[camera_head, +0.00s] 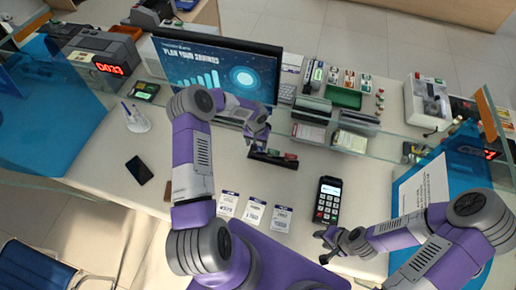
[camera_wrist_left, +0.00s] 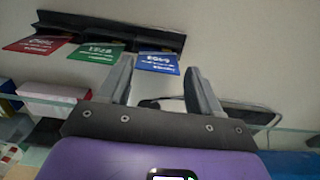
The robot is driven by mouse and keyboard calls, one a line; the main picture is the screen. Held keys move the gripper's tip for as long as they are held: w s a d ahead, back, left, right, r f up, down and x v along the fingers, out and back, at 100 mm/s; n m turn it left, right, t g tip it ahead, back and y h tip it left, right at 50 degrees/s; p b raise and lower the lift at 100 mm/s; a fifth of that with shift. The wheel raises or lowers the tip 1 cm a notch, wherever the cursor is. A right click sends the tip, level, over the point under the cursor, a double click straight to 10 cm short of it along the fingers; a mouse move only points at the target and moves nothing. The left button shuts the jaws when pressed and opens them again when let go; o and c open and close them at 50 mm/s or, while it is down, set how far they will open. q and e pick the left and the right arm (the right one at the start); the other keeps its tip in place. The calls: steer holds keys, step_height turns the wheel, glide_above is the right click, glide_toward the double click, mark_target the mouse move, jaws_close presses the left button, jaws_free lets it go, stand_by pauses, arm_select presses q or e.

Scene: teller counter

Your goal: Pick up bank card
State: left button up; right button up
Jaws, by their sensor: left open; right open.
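A dark card holder (camera_head: 268,162) stands on the counter in the head view. In the left wrist view the holder (camera_wrist_left: 112,30) carries a red card (camera_wrist_left: 38,43), a green card (camera_wrist_left: 96,52) and a blue card (camera_wrist_left: 158,62). My left gripper (camera_head: 252,146) is at the holder's left end in the head view and hides part of it. In the left wrist view its open fingers (camera_wrist_left: 158,82) stand on either side of the blue card, with nothing gripped. My right gripper (camera_head: 320,247) is open and empty, low in the head view, below the card terminal.
A card terminal (camera_head: 328,199) stands right of several white price cards (camera_head: 255,212). A dark phone (camera_head: 139,170) lies at left. A monitor (camera_head: 215,70) and a glass screen (camera_head: 380,140) stand behind the holder. The counter between phone and left arm is mostly clear.

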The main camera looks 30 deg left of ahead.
arm_select(q)
steer(key=shift+w+d+f+p, duration=0.1)
steer(key=shift+f+p, duration=0.25)
steer(key=shift+f, duration=2)
steer(key=c, duration=0.7)
step_height(320, 180, up, 10)
steer(key=shift+r+b, duration=0.1)
steer(key=shift+b, duration=0.4)
step_height(320, 180, up, 4)
steer(key=shift+r+p, duration=0.2)
steer(key=shift+p, duration=0.85)
steer(key=shift+f, duration=0.1)
